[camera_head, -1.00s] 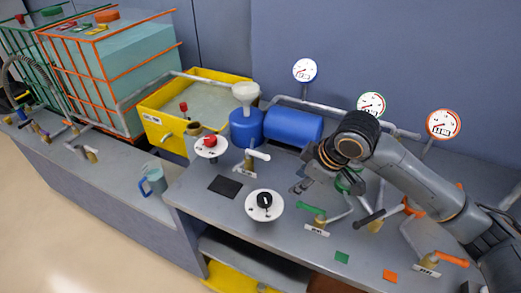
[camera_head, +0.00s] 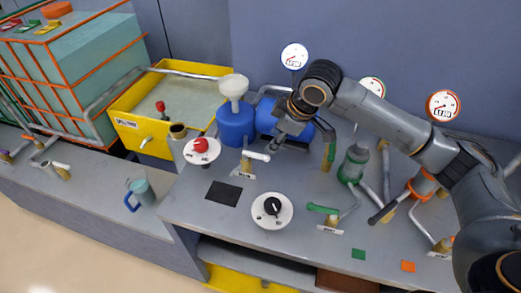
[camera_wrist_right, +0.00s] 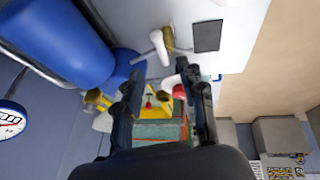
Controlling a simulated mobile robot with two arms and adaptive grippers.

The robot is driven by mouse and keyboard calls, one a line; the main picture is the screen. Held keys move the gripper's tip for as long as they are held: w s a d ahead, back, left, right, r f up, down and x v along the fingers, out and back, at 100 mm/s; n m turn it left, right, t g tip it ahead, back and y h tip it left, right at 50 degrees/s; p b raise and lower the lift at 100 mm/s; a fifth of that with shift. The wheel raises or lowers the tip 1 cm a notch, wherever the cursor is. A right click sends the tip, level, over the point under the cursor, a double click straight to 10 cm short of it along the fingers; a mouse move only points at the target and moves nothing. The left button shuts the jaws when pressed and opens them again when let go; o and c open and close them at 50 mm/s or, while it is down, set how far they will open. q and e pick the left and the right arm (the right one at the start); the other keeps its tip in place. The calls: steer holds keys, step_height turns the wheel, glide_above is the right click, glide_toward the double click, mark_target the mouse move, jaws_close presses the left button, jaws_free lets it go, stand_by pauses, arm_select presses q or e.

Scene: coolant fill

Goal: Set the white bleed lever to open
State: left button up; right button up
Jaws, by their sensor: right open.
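The white bleed lever (camera_head: 256,155) sits on a brass valve with a small label plate, on the grey bench in front of the blue tank (camera_head: 236,127). It points right in the head view. The right wrist view also shows the white lever (camera_wrist_right: 158,47) beyond the fingers, towards the top. My right gripper (camera_head: 275,142) is open and empty, above and just behind the lever's free end; I cannot tell whether they touch. In the right wrist view its two fingers (camera_wrist_right: 163,88) stand apart. My left gripper is not in view.
A red knob (camera_head: 200,145) on a white dial stands left of the lever, and a black knob (camera_head: 272,206) in front. A green lever (camera_head: 322,209) is to the right. A yellow bin (camera_head: 127,107) stands behind left. A black pad (camera_head: 223,193) lies on the bench.

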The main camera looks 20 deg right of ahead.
glide_above(260, 155)
steer(key=s+d, duration=0.1)
steer(key=s, duration=0.1)
step_height(260, 155, down, 5)
steer(key=shift+s+d+f+p, duration=0.1)
steer(key=shift+d+f+p, duration=0.1)
steer(key=shift+p, duration=0.1)
steer(key=x, duration=0.3)
steer(key=shift+f, duration=0.2)
steer(key=shift+w+a+f, duration=0.1)
steer(key=shift+w+f, duration=0.15)
steer(key=shift+f, duration=0.1)
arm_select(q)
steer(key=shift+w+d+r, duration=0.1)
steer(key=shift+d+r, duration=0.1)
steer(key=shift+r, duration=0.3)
arm_select(e)
jaws_close()
